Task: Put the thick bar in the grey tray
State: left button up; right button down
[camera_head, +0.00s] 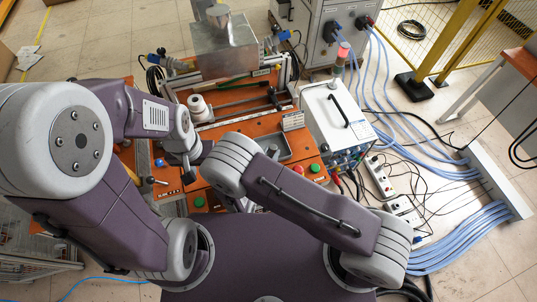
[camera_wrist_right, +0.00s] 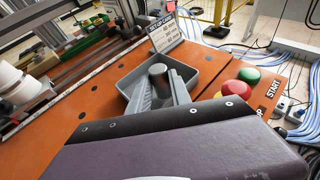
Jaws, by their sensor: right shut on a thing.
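The thick bar (camera_wrist_right: 158,77) is a short dark grey cylinder, upright between the two grey fingers of my right gripper (camera_wrist_right: 160,90) in the right wrist view. The gripper is shut on it. Bar and fingertips are inside the outline of the grey tray (camera_wrist_right: 203,67), a shallow square tray on the orange bench top. I cannot tell whether the bar touches the tray floor. In the head view the tray (camera_head: 285,153) is partly covered by my right arm, and the bar is hidden. My left gripper (camera_head: 194,168) is left of the tray; its fingers are unclear.
A sign plate (camera_wrist_right: 165,33) stands behind the tray. Green (camera_wrist_right: 249,75) and red (camera_wrist_right: 232,89) buttons sit close to its right. White rollers (camera_head: 197,106) and rails are at the back left. A white box (camera_head: 333,112) stands right of the bench.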

jog(key=shift+w+a, duration=0.25)
jog(key=shift+s+d+f+b, duration=0.1)
jog(key=shift+s+d+b, duration=0.15)
jog(key=shift+d, duration=0.2)
jog(key=shift+s+d+f+b, duration=0.1)
jog(key=shift+s+d+b, duration=0.1)
jog(key=shift+d, duration=0.25)
jog(key=shift+a+f, duration=0.2)
jog(key=shift+a, duration=0.05)
jog(key=c, duration=1.2)
grip_release()
jog(key=shift+w+a, duration=0.25)
jog(key=shift+s+d, duration=0.15)
jog(key=shift+d, duration=0.15)
pick_arm(q)
jog(key=shift+s+d+f, duration=0.2)
jog(key=shift+d+f, duration=0.15)
jog(key=shift+d, duration=0.15)
jog(key=shift+a, duration=0.1)
pick_arm(e)
jog(key=shift+a+r, duration=0.1)
